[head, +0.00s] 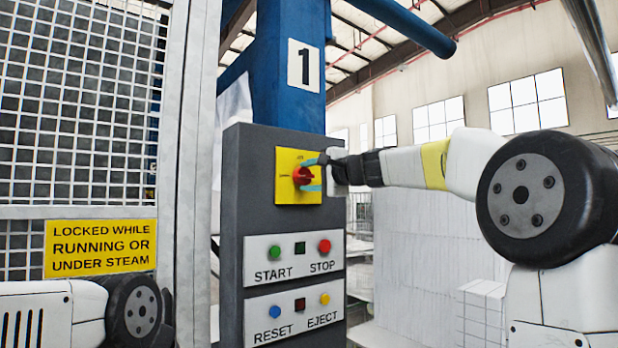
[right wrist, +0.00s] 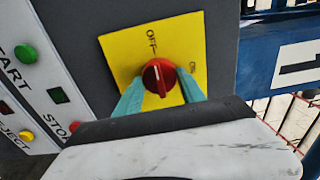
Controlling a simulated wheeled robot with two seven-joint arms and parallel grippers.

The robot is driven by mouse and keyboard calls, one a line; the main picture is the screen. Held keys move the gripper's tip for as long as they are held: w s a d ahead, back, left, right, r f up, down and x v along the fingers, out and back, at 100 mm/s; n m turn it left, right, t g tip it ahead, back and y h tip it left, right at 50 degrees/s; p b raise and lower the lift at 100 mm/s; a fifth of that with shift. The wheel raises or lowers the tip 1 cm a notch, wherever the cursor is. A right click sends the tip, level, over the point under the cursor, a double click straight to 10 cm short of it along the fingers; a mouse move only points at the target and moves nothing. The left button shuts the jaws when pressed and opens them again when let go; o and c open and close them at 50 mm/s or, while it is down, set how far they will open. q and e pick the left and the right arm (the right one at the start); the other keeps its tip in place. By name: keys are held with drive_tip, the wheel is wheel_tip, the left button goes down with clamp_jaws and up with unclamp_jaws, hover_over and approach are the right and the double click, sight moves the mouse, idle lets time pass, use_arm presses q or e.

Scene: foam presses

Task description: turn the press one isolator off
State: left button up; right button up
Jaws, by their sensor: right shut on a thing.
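The press one isolator is a red rotary knob (head: 302,176) on a yellow plate (head: 288,160), high on a dark grey control box. It shows close up in the right wrist view as a red knob (right wrist: 152,78) with a white line. The plate is marked OFF and ON there, and the white line lies roughly in line with the OFF mark. My right gripper (head: 314,175) reaches in from the right and is shut on the knob, its teal fingers (right wrist: 160,98) on either side. My left gripper is out of view; only part of my left arm shows at lower left.
Below the isolator are START (head: 275,252), STOP (head: 324,246), RESET (head: 274,311) and EJECT (head: 325,298) buttons. A blue column with a number 1 sign (head: 304,66) rises behind the box. A mesh guard (head: 80,100) with a yellow warning sign (head: 100,248) stands at left.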

drive_tip(key=o, duration=1.4)
drive_tip(key=shift+c, duration=0.2)
drive_tip(key=v, duration=0.8)
drive_tip(key=shift+f, duration=0.1)
